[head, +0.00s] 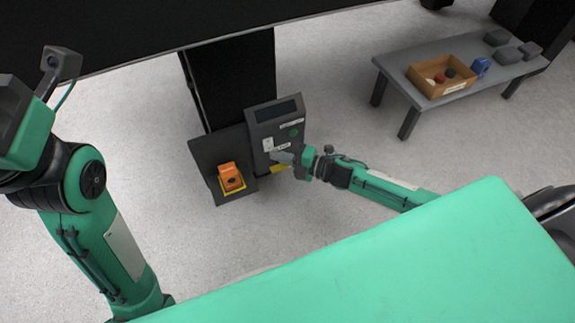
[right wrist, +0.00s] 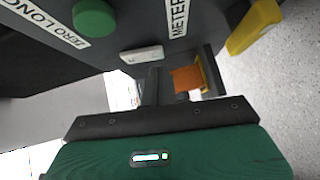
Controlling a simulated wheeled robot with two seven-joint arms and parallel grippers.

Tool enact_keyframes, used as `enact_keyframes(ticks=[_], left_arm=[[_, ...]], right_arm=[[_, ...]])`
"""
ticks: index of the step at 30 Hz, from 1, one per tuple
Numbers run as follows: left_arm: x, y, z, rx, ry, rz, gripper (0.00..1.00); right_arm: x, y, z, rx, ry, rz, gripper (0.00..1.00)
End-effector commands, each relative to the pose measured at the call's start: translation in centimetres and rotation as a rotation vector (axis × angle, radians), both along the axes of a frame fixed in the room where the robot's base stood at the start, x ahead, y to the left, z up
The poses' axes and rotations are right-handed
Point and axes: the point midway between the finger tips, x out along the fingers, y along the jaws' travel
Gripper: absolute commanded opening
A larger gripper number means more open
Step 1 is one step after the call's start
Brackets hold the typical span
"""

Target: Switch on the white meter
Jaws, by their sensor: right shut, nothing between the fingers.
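The meter is a dark grey panel box (head: 262,112) with a dark display at its top, standing by a black column. On its face are a small white switch (head: 268,144) and a METER label. In the right wrist view the white switch (right wrist: 142,54) is just beyond my fingers, beside the METER label (right wrist: 178,18). My right gripper (head: 279,157) is shut and empty, close to the lower part of the panel face. The fingers (right wrist: 154,85) point toward the switch; I cannot tell whether they touch it. My left arm shows at the left, but its fingers are out of view.
A green button (head: 294,132) with a ZERO label sits near the switch. An orange device (head: 231,176) on a yellow-edged base stands left of the panel. A grey table (head: 409,91) at the right holds a wooden tray (head: 420,84) and a blue item (head: 480,67).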

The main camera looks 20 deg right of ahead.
Motion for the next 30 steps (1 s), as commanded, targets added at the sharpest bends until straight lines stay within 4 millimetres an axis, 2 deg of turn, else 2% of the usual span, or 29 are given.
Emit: enact_keyframes(ticks=[6,15,21,23,30], left_arm=[[-0.2,0.1,0.1,-0.007,-0.009,-0.003,0.36],[-0.2,0.2,0.2,-0.007,-0.009,-0.002,0.36],[0.0,0.2,-0.7,-0.007,-0.002,-0.004,0.36],[-0.5,0.4,0.6,-0.023,-0.022,-0.01,0.36],[-0.5,0.4,0.6,-0.022,-0.022,-0.009,0.36]], right_arm=[[1.0,0.0,-0.1,0.0,0.0,0.0,0.0],[1.0,0.0,-0.1,0.001,0.001,-0.001,0.0],[1.4,0.1,-0.7,0.007,-0.044,-0.002,0.0],[1.4,0.1,-0.2,0.004,-0.045,0.001,0.0],[1.4,0.1,-0.3,0.004,-0.044,0.001,0.0]])
